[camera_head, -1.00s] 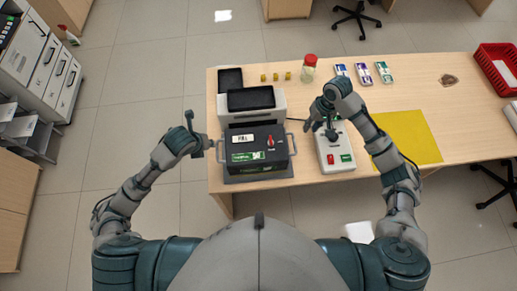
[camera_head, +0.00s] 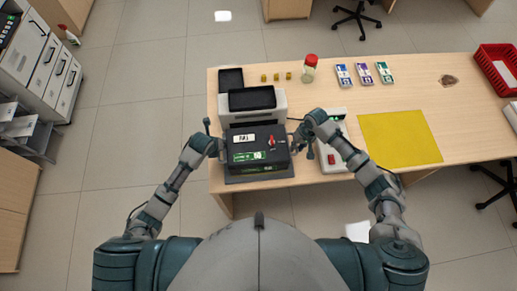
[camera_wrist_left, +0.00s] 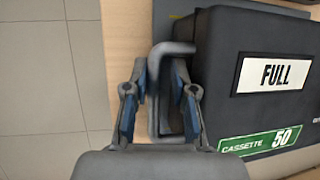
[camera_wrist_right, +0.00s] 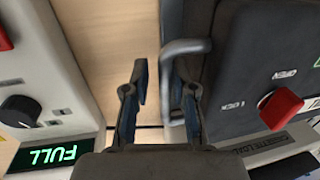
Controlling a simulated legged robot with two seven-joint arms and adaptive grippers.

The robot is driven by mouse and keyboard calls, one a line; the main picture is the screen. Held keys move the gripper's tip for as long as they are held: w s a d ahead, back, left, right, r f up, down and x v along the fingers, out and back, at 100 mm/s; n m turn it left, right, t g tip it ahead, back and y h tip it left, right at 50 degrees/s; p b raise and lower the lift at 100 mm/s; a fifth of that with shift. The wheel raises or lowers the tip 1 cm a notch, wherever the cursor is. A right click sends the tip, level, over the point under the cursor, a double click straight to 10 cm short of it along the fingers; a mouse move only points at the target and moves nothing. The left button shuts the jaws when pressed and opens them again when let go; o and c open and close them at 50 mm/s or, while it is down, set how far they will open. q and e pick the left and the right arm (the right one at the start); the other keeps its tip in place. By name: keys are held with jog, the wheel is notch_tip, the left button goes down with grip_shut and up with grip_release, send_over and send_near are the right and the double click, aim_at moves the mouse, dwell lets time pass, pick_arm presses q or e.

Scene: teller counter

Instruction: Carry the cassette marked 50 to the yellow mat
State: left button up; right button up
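The cassette marked 50 (camera_head: 240,147) is a dark box with a FULL label, a green strip and a red knob. It sits upright in front of a grey machine, with a handle on each side. My left gripper (camera_wrist_left: 158,95) is open, its fingers on either side of the left handle (camera_wrist_left: 153,115). My right gripper (camera_wrist_right: 160,85) is open at the right handle (camera_wrist_right: 167,75), which lies between its fingers, nearer the cassette-side finger. The yellow mat (camera_head: 400,138) lies flat and empty to the right. Its left edge is near my right forearm.
A white control box (camera_head: 335,160) with a FULL display stands between cassette and mat, partly hidden by my right arm. The machine (camera_head: 280,105) is behind the cassette. A red-lidded jar (camera_head: 309,72), banknote packs (camera_head: 363,73) and a red basket (camera_head: 492,72) are farther back.

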pick_arm(q)
jog(key=shift+a+f, duration=0.15)
jog(key=shift+a, duration=0.05)
pick_arm(e)
jog(key=shift+a+f, duration=0.15)
jog(key=shift+a, duration=0.1)
pick_arm(q)
jog(key=shift+w+a+f, duration=0.1)
jog(key=shift+a, duration=0.25)
pick_arm(e)
jog(key=shift+a, duration=0.35)
pick_arm(q)
jog(key=c, duration=0.3)
pick_arm(e)
jog(key=c, duration=0.3)
pick_arm(q)
jog(key=shift+d, duration=0.15)
grip_shut()
pick_arm(e)
jog(key=shift+d, duration=0.15)
grip_shut()
pick_arm(q)
jog(key=shift+d, duration=0.25)
pick_arm(e)
jog(key=shift+d, duration=0.3)
pick_arm(q)
jog(key=shift+a+r, duration=0.1)
jog(key=shift+r, duration=0.15)
pick_arm(e)
jog(key=shift+w+a, duration=0.1)
